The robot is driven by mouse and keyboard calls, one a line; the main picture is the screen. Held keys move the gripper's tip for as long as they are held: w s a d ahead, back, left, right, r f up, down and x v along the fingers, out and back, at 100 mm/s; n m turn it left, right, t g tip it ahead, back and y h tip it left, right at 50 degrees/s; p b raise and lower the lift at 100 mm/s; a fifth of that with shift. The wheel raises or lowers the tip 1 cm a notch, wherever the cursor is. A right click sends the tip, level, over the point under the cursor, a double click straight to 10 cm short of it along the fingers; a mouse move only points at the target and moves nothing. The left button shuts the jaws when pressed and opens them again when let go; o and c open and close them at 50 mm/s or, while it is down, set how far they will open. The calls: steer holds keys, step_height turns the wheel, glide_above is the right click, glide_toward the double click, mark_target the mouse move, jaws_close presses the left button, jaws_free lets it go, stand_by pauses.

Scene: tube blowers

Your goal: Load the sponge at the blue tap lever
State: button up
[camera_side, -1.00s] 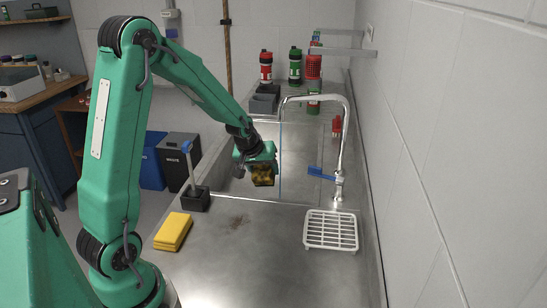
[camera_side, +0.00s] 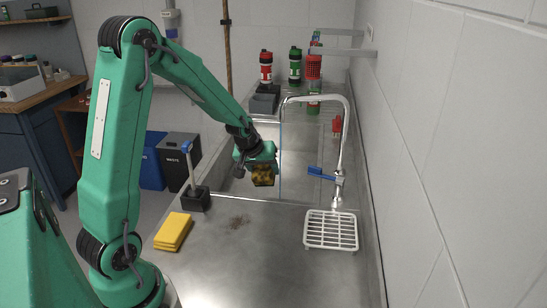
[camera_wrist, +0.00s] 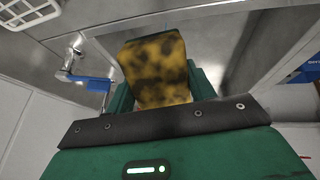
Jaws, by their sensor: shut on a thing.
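My gripper (camera_side: 262,165) is shut on a yellow sponge with dark brown stains (camera_side: 263,176), holding it above the sink basin, left of the tap. In the wrist view the sponge (camera_wrist: 158,68) stands up between the green fingers. The blue tap lever (camera_side: 322,174) sticks out to the left from the base of the chrome tap (camera_side: 345,140). It also shows in the wrist view (camera_wrist: 90,81), left of the sponge and apart from it.
A white rack (camera_side: 330,230) sits at the front right of the counter. A clean yellow sponge stack (camera_side: 173,231) and a brush in a dark holder (camera_side: 196,199) stand at the left. Bottles (camera_side: 295,66) stand behind the basin. The middle counter is clear, with a brown stain.

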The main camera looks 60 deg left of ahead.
mark_target(259, 173)
steer(key=shift+s+r, duration=0.1)
steer(key=shift+s+d+r, duration=0.35)
steer(key=shift+s+r, duration=0.3)
steer(key=shift+s, duration=0.1)
steer(key=shift+s+d+r, duration=0.3)
steer(key=shift+s+r, duration=0.3)
steer(key=shift+s, duration=0.1)
steer(key=shift+s+d+r, duration=0.35)
steer(key=shift+s+r, duration=0.3)
steer(key=shift+s, duration=0.1)
steer(key=w+d+r+m+h, duration=0.1)
steer(key=w+d+r+m, duration=0.2)
steer(key=d+r, duration=0.4)
steer(key=w+d+r+m+h, duration=0.1)
steer(key=w+d+r+m, duration=0.2)
steer(key=d+r, duration=0.5)
step_height(259, 173, up, 5)
steer(key=shift+w+d+r, duration=0.1)
steer(key=shift+w+d, duration=0.15)
steer(key=shift+w, duration=0.5)
